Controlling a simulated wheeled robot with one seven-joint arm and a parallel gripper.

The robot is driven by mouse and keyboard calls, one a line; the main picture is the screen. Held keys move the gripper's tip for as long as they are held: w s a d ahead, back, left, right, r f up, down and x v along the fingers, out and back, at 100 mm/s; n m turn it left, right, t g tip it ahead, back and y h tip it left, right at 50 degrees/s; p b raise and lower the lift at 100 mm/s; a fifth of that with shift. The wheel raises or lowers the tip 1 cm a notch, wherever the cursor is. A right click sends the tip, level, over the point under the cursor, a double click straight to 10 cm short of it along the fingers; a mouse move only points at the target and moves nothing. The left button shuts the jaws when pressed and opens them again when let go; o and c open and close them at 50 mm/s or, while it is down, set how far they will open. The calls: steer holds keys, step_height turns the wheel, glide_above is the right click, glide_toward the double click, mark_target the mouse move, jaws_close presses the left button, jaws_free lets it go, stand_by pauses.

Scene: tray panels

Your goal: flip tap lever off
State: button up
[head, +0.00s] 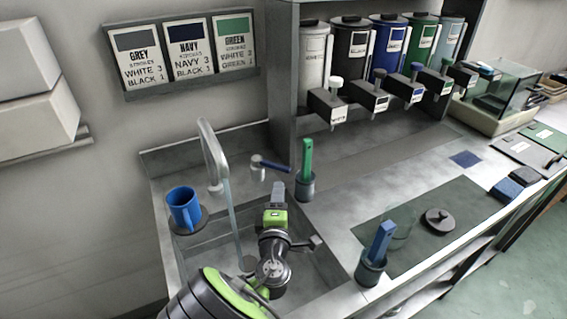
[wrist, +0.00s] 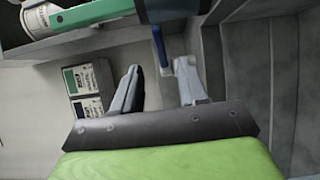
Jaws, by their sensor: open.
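The tap lever (head: 277,166) has a blue handle on a pale post behind the sink, with the handle pointing right. In the wrist view the blue handle (wrist: 159,45) and its white post lie beyond the fingertips, nearer the right finger. The grey tap spout (head: 214,150) arches over the sink basin, and a thin pale streak below it looks like running water. My gripper (head: 278,190) is above the sink, in front of the lever and apart from it. Both fingers show in the wrist view (wrist: 156,85), spread wide with nothing between them.
A blue mug (head: 184,208) stands on a round coaster left of the sink. A green-handled tool (head: 306,160) stands in a grey holder right of the lever. A blue-handled one (head: 381,243) stands at the counter's front. Dispensers (head: 386,45) line the back.

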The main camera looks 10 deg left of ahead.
mark_target(280, 170)
steer(key=w+p, duration=0.1)
steer(key=w, duration=0.2)
steer(key=w+a+p, duration=0.1)
steer(key=w+p, duration=0.1)
steer(key=w, duration=0.1)
steer(key=w+p, duration=0.1)
steer(key=w, duration=0.2)
steer(key=shift+a+r+p, duration=0.15)
steer(key=shift+r+p, duration=0.05)
steer(key=shift+p, duration=0.2)
steer(key=shift+w+a+f, duration=0.1)
steer(key=shift+w+f, duration=0.05)
steer(key=shift+w, duration=0.35)
jaws_close()
